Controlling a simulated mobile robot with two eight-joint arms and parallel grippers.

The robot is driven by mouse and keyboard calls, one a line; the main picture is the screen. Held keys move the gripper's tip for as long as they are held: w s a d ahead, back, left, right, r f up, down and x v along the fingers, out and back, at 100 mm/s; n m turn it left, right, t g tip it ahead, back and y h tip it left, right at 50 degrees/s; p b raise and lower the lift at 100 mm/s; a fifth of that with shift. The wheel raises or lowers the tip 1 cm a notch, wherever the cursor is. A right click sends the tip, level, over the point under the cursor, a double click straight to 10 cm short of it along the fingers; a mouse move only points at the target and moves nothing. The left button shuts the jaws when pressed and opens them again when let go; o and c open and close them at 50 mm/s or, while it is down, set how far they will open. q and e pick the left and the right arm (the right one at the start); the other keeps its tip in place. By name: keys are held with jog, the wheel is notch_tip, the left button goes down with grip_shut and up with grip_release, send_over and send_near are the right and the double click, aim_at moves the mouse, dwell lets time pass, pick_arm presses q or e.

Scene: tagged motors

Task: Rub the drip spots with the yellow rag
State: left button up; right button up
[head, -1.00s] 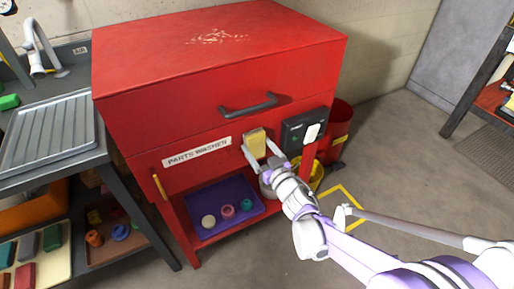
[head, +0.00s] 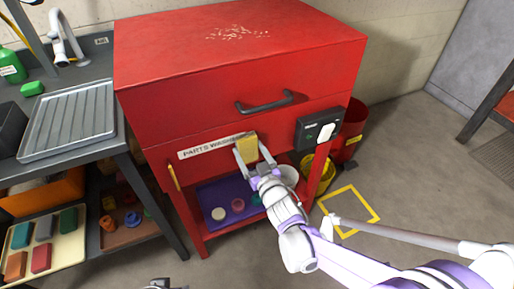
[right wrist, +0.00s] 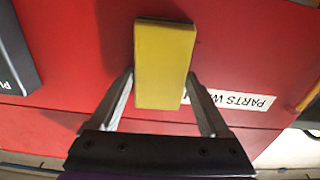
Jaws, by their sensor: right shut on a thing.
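The yellow rag (head: 248,148) is a small block-like piece, held between the fingers of my right gripper (head: 250,150) in front of the red parts washer (head: 215,118). It covers the right end of the label. In the right wrist view the rag (right wrist: 164,68) stands between the two fingers (right wrist: 163,82), with the red front behind it. The drip spots (head: 237,33) are a pale speckled patch on the washer's top, above and behind the rag and apart from it. A small grey piece at the bottom edge seems to be my left gripper (head: 162,284), mostly cut off.
A dark handle (head: 264,104) and a black box (head: 320,128) stick out from the washer's front. A purple tray (head: 207,194) with small round parts lies below. A sink counter (head: 72,120) stands left. A red bin (head: 352,130) stands right. The washer's top is otherwise clear.

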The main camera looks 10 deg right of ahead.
aim_at(230, 148)
jog(key=shift+s+a+r+p, duration=0.1)
jog(key=shift+s+a+p, duration=0.1)
jog(key=shift+a+p, duration=0.45)
jog(key=shift+s+a+f+p, duration=0.1)
jog(key=shift+s+a+p, duration=0.2)
jog(key=shift+a, duration=0.6)
jog(key=shift+s+a+r+p, duration=0.15)
jog(key=shift+a+p, duration=0.35)
jog(key=shift+a, duration=0.25)
jog(key=shift+s+d+f, duration=0.1)
jog(key=shift+s+f, duration=0.1)
jog(key=shift+s, duration=0.35)
jog(key=shift+v, duration=2.4)
jog(key=shift+d, duration=0.1)
jog(key=v, duration=0.3)
jog(key=shift+r+b, duration=0.1)
jog(key=shift+b, duration=0.25)
